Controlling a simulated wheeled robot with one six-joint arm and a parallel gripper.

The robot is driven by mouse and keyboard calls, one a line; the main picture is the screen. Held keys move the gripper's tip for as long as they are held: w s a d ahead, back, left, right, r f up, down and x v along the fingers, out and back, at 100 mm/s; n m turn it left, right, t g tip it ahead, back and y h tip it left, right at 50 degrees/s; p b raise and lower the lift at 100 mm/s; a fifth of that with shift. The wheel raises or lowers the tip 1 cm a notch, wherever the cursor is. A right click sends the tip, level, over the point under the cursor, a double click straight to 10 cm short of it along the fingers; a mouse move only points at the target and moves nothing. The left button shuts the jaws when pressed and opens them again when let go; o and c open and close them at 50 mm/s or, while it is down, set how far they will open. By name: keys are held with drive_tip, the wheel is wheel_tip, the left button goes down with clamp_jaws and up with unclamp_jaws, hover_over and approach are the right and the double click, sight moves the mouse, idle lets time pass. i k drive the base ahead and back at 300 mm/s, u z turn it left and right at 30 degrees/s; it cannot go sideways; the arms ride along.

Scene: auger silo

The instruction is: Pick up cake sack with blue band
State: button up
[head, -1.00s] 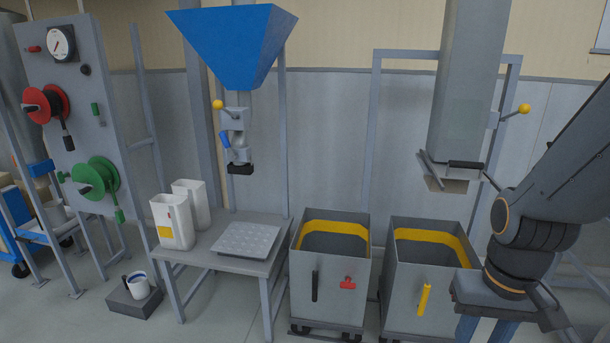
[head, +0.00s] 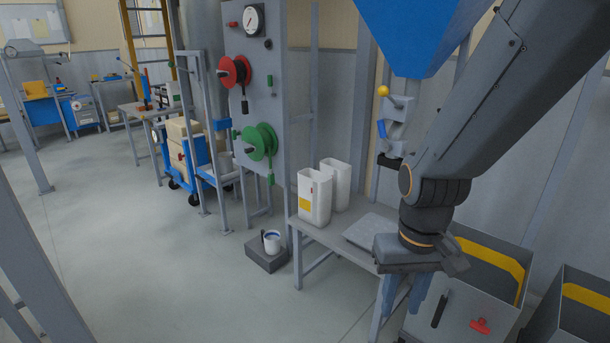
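I cannot make out a sack with a blue band. Beige bulky items (head: 180,131), perhaps sacks, are stacked on a blue cart (head: 222,148) at the left middle; any bands on them are too small to tell. My gripper (head: 404,298) points down at the lower right, in front of the table's right end and the grey bin. Its two blue-grey fingers stand apart with nothing seen between them, far from the cart.
A grey table (head: 335,238) holds two white containers (head: 315,198) and a flat plate. A dark block with a white mug (head: 272,241) sits on the floor beside it.

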sight(341, 173)
drive_tip(key=u, duration=0.2)
drive_tip(key=i, duration=0.3)
drive_tip(key=u, duration=0.8)
drive_tip(key=i, duration=2.1)
drive_tip(key=z, duration=1.3)
drive_tip(key=i, duration=0.8)
drive_tip(key=z, duration=0.85)
